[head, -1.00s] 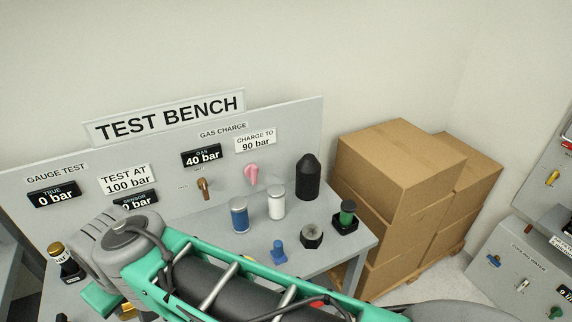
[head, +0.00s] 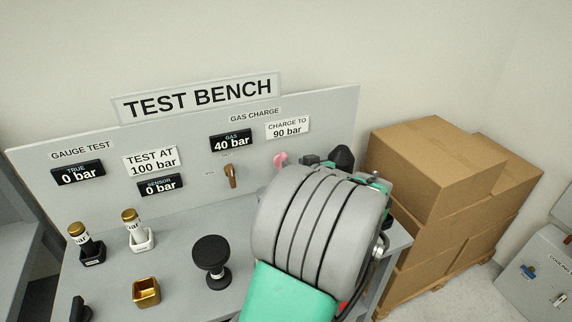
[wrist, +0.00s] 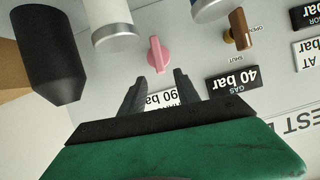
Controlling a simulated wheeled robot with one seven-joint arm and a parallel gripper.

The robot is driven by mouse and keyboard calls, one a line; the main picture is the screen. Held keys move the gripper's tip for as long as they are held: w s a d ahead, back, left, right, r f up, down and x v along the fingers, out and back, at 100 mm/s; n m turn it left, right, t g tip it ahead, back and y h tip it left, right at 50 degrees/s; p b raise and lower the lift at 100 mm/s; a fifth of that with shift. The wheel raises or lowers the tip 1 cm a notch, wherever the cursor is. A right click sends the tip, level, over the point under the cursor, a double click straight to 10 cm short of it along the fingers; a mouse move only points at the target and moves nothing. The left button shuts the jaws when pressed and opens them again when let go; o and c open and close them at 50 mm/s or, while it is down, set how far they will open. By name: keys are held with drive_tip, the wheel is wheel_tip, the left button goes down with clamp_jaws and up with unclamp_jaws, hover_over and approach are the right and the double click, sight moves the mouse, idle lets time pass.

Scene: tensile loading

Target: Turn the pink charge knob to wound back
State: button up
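The pink charge knob (wrist: 158,55) is on the grey panel under the gas charge signs. In the wrist view, which shows the panel upside down, its handle stands lengthwise in the picture. In the head view only the top of the knob (head: 281,159) shows, above my arm. My gripper (wrist: 161,77) is open and empty. Its two dark fingers point towards the knob, which appears just beyond and between the tips; I cannot tell the remaining depth. The gas display (head: 231,140) reads 40 bar, and the sign (head: 288,127) says charge to 90 bar.
A brown lever (wrist: 240,30) with open and shut marks is beside the knob. A black round-ended cylinder (wrist: 45,55), a white cylinder (wrist: 113,25) and a blue one (wrist: 208,8) stand near. Cardboard boxes (head: 425,170) are stacked right of the bench.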

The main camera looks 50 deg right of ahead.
sight(286, 159)
drive_tip(key=p+x, duration=0.2)
drive_tip(key=x, duration=0.5)
drive_tip(key=shift+w+d+f, duration=0.1)
drive_tip(key=shift+w+d, duration=0.05)
drive_tip(key=shift+w, duration=0.15)
clamp_jaws()
